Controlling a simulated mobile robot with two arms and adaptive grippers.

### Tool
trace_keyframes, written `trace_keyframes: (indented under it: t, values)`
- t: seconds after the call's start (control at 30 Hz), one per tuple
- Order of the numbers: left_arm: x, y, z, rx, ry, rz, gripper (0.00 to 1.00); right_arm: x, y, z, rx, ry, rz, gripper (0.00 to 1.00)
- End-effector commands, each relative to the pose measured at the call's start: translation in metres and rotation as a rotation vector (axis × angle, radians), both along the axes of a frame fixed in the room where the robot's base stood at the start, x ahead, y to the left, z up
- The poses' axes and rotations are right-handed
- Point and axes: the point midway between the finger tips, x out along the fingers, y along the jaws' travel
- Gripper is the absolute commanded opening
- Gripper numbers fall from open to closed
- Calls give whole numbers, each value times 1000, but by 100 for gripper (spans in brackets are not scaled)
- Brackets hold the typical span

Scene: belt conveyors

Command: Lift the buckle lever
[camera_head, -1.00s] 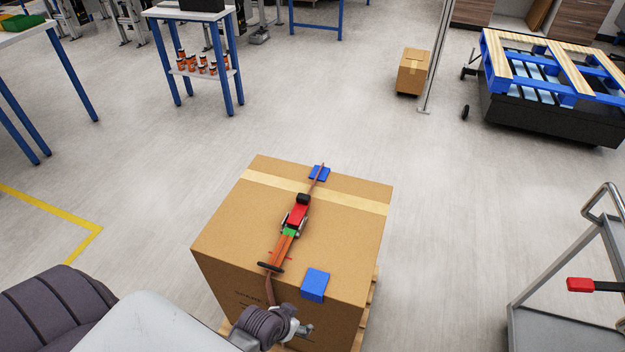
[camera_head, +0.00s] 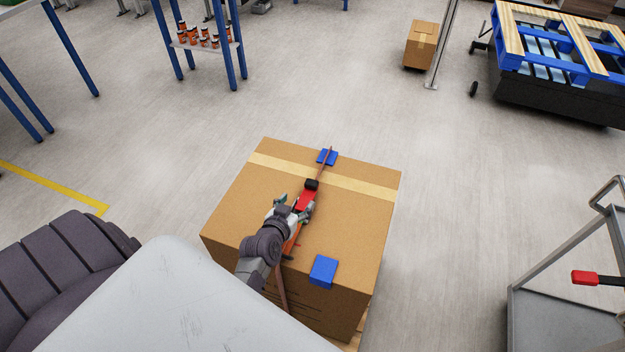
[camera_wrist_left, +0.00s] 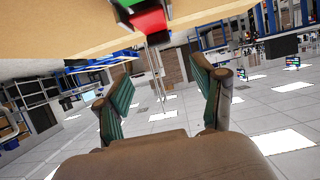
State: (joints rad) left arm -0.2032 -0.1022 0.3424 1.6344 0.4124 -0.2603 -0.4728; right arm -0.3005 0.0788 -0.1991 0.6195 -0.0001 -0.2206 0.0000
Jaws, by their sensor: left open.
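The buckle, with a red lever (camera_head: 307,200) and a black end (camera_head: 312,184), sits on a strap across the top of a large cardboard box (camera_head: 352,215). My left gripper (camera_head: 292,207) is over the near part of the buckle, close to the red lever, and hides its green part in the head view. In the left wrist view the fingers (camera_wrist_left: 160,85) are spread with nothing between them. The red part (camera_wrist_left: 151,21) and green part (camera_wrist_left: 124,8) show beyond them at the top. Contact with the lever cannot be told. My right gripper is not in view.
Blue corner guards (camera_head: 323,270) sit at the near and far (camera_head: 327,157) edges of the box top. A grey cart (camera_head: 560,310) with a red-tipped handle stands at right. A smaller box (camera_head: 420,46) and stacked pallets (camera_head: 560,60) stand behind.

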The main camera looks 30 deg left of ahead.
Motion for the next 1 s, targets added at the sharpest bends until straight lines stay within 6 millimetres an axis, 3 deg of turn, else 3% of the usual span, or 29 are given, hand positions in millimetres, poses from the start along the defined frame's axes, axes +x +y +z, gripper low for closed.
trace_keyframes:
  t: [0.17,0.6,0.8,1.0]
  values:
    - [16,5,-11,0,-8,6,69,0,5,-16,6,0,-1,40]
    - [94,23,-46,-2,-8,5,69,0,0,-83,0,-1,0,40]
    - [116,29,-53,0,-5,4,69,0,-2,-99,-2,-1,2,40]
    - [123,31,-53,-1,-3,4,69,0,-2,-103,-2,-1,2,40]
